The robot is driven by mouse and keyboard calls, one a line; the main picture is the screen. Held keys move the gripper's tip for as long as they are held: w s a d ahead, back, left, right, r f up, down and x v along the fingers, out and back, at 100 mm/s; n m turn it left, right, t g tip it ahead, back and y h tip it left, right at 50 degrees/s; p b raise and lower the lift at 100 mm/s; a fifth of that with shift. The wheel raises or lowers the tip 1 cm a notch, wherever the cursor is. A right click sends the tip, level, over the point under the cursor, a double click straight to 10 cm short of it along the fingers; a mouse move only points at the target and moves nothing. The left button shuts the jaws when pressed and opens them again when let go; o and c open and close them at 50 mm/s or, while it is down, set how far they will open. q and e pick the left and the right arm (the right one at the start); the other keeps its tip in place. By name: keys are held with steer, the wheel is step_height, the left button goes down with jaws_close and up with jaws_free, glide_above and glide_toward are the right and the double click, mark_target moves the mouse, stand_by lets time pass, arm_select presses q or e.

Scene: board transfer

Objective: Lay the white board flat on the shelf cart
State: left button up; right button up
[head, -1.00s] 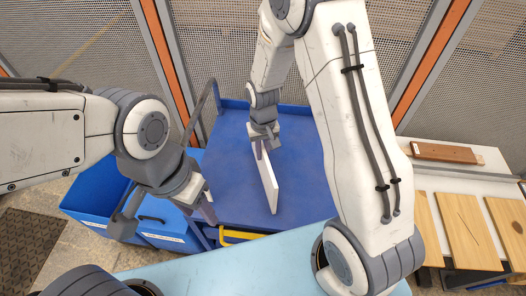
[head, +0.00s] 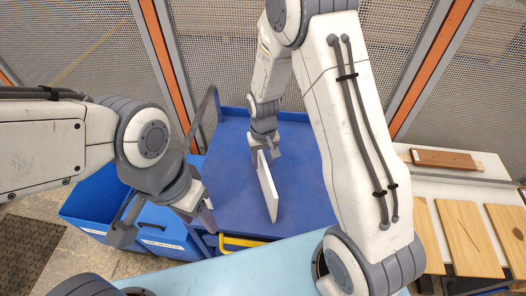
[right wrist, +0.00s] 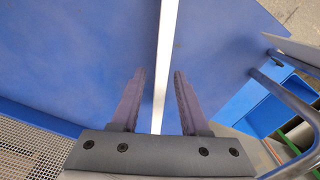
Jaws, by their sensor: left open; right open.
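The white board (head: 268,188) stands on its long edge on the blue top of the shelf cart (head: 225,160), near its middle. My right gripper (head: 265,155) is at the board's far end, above the cart. In the right wrist view its two fingers (right wrist: 159,75) stand open on either side of the thin white edge (right wrist: 164,60), with a gap visible on both sides. My left gripper (head: 165,222) is open and empty at the cart's front left, apart from the board. The lower edge of the board is hard to make out.
Blue bins (head: 95,205) stand left of the cart, below my left gripper. A grey rail (head: 200,118) rises along the cart's left side. A pale table edge (head: 215,268) lies in front. Wooden boards (head: 465,230) lie at the right. The cart top beside the board is clear.

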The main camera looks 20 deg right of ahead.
step_height(320, 180, up, 11)
steer(key=shift+r+b, duration=0.2)
steer(key=shift+b, duration=0.75)
steer(key=s+a+r+n, duration=0.2)
steer(key=s, duration=0.5)
steer(key=s+a+r+n, duration=0.2)
steer(key=s+a+n, duration=0.1)
steer(key=s, duration=0.5)
steer(key=s+a+r+n+y, duration=0.1)
steer(key=s+a+r+n, duration=0.1)
steer(key=s, duration=0.5)
steer(key=shift+s+a, duration=0.4)
steer(key=shift+a, duration=0.25)
